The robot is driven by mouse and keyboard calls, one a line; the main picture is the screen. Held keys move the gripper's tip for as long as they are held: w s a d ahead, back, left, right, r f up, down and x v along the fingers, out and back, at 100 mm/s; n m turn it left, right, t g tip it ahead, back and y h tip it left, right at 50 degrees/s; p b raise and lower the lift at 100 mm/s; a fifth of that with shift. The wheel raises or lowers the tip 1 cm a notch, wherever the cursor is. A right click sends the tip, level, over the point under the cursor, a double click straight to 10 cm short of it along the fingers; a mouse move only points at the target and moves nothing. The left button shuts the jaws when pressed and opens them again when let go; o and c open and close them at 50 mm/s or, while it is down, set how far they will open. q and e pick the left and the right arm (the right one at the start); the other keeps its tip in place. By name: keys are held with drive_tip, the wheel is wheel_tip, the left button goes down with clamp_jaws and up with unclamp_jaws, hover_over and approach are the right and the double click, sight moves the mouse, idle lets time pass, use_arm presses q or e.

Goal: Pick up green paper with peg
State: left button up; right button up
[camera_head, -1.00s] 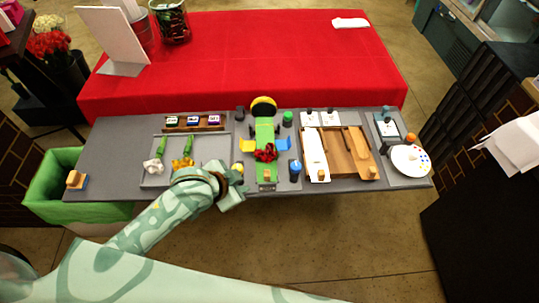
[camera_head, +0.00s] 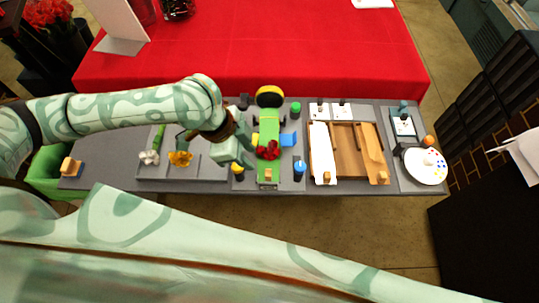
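The green paper (camera_head: 264,122) lies lengthwise on a stand in the middle of the grey table, with a red flower (camera_head: 268,150) on it. A small wooden peg (camera_head: 268,174) is at its near end. My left gripper (camera_head: 246,158) is just left of the paper and flower, above the table. Its fingers are small and partly hidden by its own body, so I cannot tell if they are open or shut. I see nothing held in it. My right gripper is not in view.
Yellow and blue (camera_head: 288,139) side pieces flank the green paper. A blue-capped bottle (camera_head: 299,169) stands close on its right. A wooden tray (camera_head: 348,160) with white and tan pegged sheets lies further right. A tray with white and orange (camera_head: 180,158) flowers is left.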

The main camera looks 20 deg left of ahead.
sight(268, 173)
use_arm(q)
drive_tip(key=b+x, duration=0.1)
drive_tip(key=x, duration=0.3)
drive_tip(key=shift+w+d+f, duration=0.15)
drive_tip(key=shift+w+f, duration=0.05)
drive_tip(key=shift+f, duration=0.1)
drive_tip(key=b+x, duration=0.2)
drive_tip(key=x, duration=0.3)
drive_tip(key=shift+d+f, duration=0.15)
drive_tip(key=shift+d, duration=0.15)
clamp_jaws()
